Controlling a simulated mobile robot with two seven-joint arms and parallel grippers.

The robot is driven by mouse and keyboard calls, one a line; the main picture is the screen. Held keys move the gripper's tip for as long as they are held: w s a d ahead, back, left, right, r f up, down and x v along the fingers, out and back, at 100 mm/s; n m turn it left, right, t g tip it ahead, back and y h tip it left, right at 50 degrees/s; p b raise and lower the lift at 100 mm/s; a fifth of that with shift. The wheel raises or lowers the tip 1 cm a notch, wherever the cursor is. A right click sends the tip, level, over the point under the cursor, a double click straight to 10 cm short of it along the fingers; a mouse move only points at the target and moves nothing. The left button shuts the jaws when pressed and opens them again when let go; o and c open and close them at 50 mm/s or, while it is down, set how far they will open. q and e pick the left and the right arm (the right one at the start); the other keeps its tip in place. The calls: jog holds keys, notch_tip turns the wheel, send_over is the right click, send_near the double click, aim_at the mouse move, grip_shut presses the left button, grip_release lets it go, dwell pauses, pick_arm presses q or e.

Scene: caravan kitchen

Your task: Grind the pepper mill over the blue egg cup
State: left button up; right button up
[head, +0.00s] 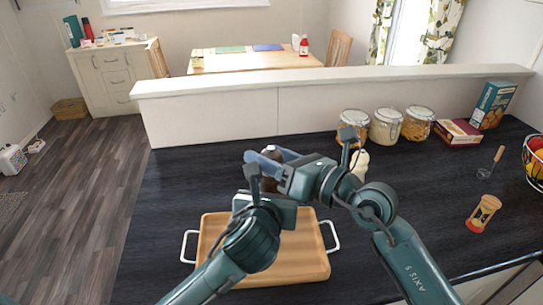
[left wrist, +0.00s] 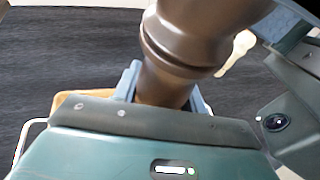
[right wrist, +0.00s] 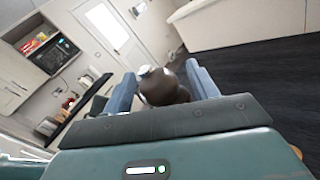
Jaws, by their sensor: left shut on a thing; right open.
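The dark brown pepper mill (head: 269,184) is mostly hidden behind my grippers in the head view. In the left wrist view its turned body (left wrist: 190,35) rises from between the fingers of my left gripper (left wrist: 163,90), which is shut on its lower part. My right gripper (right wrist: 161,88) is open, with its blue-grey fingers on either side of the mill's round head (right wrist: 162,90); a silver knob tops the head. I cannot tell whether those fingers touch it. I cannot make out the blue egg cup in any view; my arms cover part of the counter.
The dark counter's left part is clear.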

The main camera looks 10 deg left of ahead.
jog(key=shift+n+g, duration=0.3)
jog(key=n+g+y, duration=0.1)
jog(key=n+g, duration=0.1)
jog(key=g, duration=0.1)
jog(key=shift+a+g, duration=0.1)
jog(key=shift+g, duration=0.3)
jog(key=n+g, duration=0.2)
jog(key=g, duration=0.1)
jog(key=shift+r+y, duration=0.15)
jog(key=shift+y, duration=0.15)
jog(key=d, duration=1.2)
jog(key=s+d+f+m+t+h, duration=0.2)
jog(key=d+f+m+t+h, duration=0.2)
jog(key=m, duration=1)
jog(key=s+d+f+m+t+h, duration=0.3)
jog(key=d+f+m+t, duration=0.5)
jog(key=d+m+t, duration=0.5)
jog(key=shift+s+d+f+m+t+h, duration=0.15)
jog(key=shift+d+f+m+t+h, duration=0.2)
jog(key=shift+m+t, duration=0.75)
jog(key=shift+a, duration=0.1)
jog(key=shift+c, duration=0.2)
